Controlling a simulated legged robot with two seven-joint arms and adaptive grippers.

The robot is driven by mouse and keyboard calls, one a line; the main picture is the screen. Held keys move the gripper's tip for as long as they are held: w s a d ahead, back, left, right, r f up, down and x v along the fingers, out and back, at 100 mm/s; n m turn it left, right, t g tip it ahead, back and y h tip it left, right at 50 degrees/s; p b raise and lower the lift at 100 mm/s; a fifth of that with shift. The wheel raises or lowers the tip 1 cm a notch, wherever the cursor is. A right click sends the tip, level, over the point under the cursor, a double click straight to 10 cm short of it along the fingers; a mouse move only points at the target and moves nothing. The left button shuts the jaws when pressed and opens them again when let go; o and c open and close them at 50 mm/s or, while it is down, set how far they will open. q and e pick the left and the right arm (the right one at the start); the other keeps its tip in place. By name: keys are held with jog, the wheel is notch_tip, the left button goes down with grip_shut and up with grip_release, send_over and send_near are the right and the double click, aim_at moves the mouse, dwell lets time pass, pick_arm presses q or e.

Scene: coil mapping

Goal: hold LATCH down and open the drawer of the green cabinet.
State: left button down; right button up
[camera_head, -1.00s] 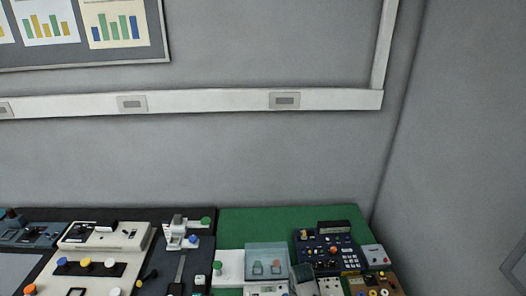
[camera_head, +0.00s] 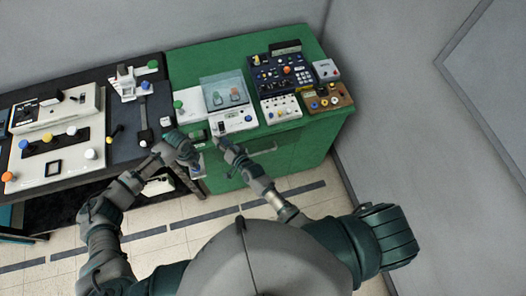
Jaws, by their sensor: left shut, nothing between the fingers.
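The green cabinet (camera_head: 293,150) stands in the middle, with several control panels on its top. Its drawer front faces me and looks closed; a handle (camera_head: 263,150) shows faintly on it. My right gripper (camera_head: 222,142) is at the cabinet's front top edge, just below a white panel (camera_head: 236,121) with a dark switch and a blue button. Whether it touches anything is unclear, and its jaws are too small to read. My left gripper (camera_head: 194,160) is shut and empty, lower and left, near the cabinet's front left corner. No label reading LATCH is legible.
A dark table (camera_head: 128,150) with a large white panel (camera_head: 62,170) adjoins the cabinet on the left. A dark blue panel (camera_head: 280,72) and a brown panel (camera_head: 329,98) sit farther right on the cabinet. Tiled floor (camera_head: 190,225) is open in front; a wall is close at right.

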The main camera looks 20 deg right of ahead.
jog(key=s+d+f+m+t+h, duration=0.1)
jog(key=s+d+f+m+h, duration=0.2)
jog(key=s+d+f+m, duration=0.5)
jog(key=m+h, duration=0.3)
jog(key=m, duration=0.3)
send_near(263, 152)
jog(key=x, duration=1)
jog(key=shift+w+d+f, duration=0.15)
jog(key=shift+f, duration=0.25)
